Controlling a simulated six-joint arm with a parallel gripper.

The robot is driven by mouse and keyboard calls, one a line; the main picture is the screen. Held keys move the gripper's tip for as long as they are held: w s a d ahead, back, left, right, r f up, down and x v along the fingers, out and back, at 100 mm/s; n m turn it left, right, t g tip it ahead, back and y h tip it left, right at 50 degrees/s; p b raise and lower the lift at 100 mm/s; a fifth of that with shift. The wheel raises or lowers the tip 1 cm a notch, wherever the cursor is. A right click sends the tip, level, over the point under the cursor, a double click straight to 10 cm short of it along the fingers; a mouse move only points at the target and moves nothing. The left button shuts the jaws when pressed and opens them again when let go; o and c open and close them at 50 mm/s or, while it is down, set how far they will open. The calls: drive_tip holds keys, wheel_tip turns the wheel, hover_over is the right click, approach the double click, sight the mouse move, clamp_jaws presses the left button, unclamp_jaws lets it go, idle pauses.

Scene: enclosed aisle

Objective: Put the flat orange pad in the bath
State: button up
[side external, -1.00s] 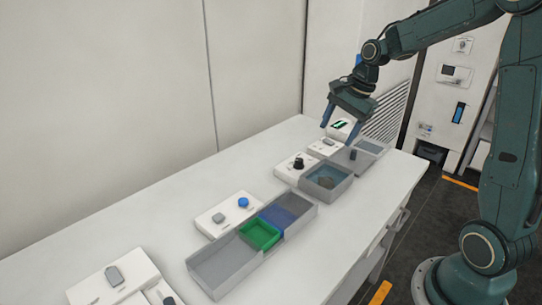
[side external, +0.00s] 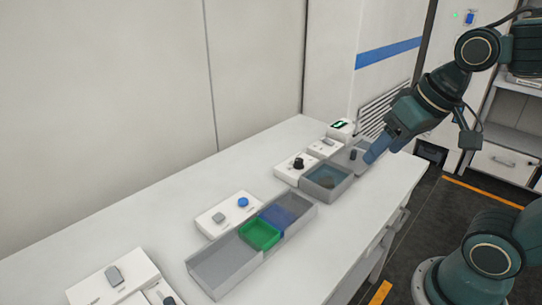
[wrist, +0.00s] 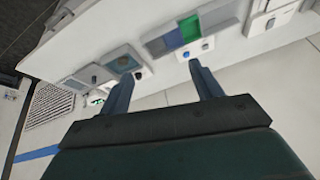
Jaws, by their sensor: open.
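The bath (side external: 326,182) is a grey open box with dark teal liquid, near the far right end of the white table. A dim brownish shape shows in the liquid; I cannot tell whether it is the flat orange pad. No clearly orange pad shows on the table. In the wrist view the bath (wrist: 124,62) is beyond the left fingertip. My gripper (side external: 386,150) is tilted at the table's far right end, right of the bath and above the tabletop. It also shows in the wrist view (wrist: 167,71), fingers apart and nothing between them.
A long grey tray (side external: 222,265) with green (side external: 260,234) and blue (side external: 287,212) sections stands mid-table. White control boxes with a black knob (side external: 298,163) and a blue button (side external: 243,202) stand behind. Another grey box is partly hidden behind my gripper. The front table strip is clear.

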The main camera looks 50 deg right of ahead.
drive_tip(key=s, duration=0.1)
drive_tip(key=s+n, duration=0.2)
drive_tip(key=shift+s+a+f, duration=0.1)
drive_tip(key=shift+a+f, duration=0.2)
